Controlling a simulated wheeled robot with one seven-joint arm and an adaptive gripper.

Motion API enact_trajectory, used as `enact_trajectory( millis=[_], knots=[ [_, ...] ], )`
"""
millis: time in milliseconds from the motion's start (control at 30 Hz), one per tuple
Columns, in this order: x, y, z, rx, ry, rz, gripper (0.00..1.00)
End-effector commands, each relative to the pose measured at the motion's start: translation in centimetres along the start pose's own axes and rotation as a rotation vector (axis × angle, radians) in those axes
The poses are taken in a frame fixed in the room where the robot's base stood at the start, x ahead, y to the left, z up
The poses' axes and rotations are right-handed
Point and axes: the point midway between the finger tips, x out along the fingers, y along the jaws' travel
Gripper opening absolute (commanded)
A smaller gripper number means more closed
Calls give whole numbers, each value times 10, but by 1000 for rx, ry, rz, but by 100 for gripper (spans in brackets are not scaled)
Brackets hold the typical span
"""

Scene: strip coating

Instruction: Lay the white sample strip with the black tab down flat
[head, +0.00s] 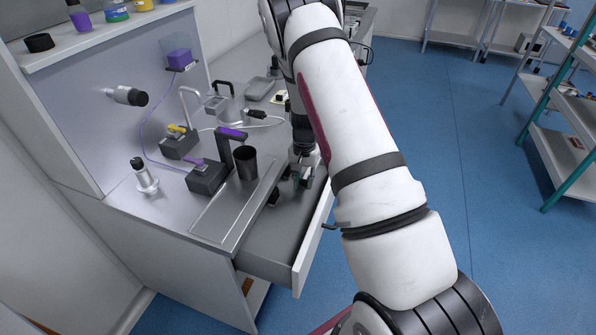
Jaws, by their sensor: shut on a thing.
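My gripper (298,180) is at the end of my arm, low over the open drawer at the right side of the bench. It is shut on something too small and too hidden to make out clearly. A small black piece (273,198) shows just left of and below the fingers, by the drawer's inner edge. I cannot tell whether it is the strip's tab. I cannot make out a white sample strip; my arm and gripper cover part of this area.
A flat grey tray (218,222) lies on the bench left of the drawer (282,243). A black cup (245,163) and a dark device with a purple-topped arm (207,178) stand there. A small white stand (146,177) is further left. The drawer's front part is clear.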

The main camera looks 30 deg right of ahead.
Motion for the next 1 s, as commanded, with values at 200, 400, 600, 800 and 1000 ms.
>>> enact_trajectory(
  millis=[200, 400, 600, 800, 1000],
  knots=[
    [8, 1, 0, 2, -1, 0, 6],
    [7, 1, 0, 2, 0, 0, 6],
    [9, 0, 0, -5, 2, 5, 6],
    [25, 0, 0, -4, 1, 5, 6],
    [48, 0, 0, -4, 1, 5, 6]
  ],
)
